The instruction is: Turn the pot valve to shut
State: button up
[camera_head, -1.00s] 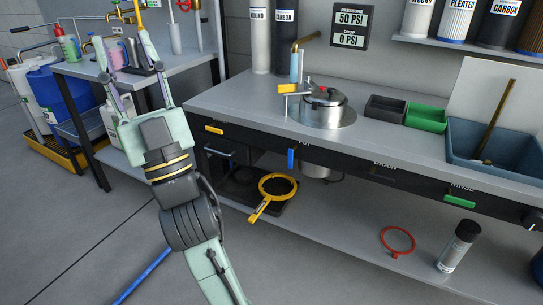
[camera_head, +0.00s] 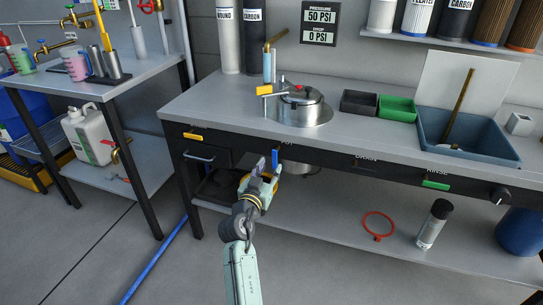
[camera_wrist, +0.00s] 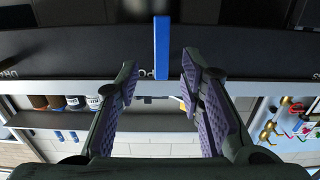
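The pot valve's blue lever (camera_head: 275,158) hangs straight down on the dark front of the bench, at the partly hidden POT label. My gripper (camera_head: 266,166) is in front of it and hides part of the area around it. In the wrist view the blue lever (camera_wrist: 161,48) lies between the lines of the two purple-padded fingers, just ahead of their tips. The fingers (camera_wrist: 158,72) are spread apart with nothing between the pads. Contact with the lever does not show. The steel pot (camera_head: 302,105) sits on the bench above.
Along the bench front are a yellow handle (camera_head: 193,136), a dark DRAIN handle (camera_head: 363,163) and a green RINSE handle (camera_head: 436,185). A drawer pull (camera_head: 198,156) is at the left. A red ring (camera_head: 379,226) and a spray can (camera_head: 433,224) are on the lower shelf.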

aim_at(274, 159)
jog(key=p+x, duration=0.1)
jog(key=x, duration=0.5)
jog(key=shift+w, duration=0.2)
grip_shut()
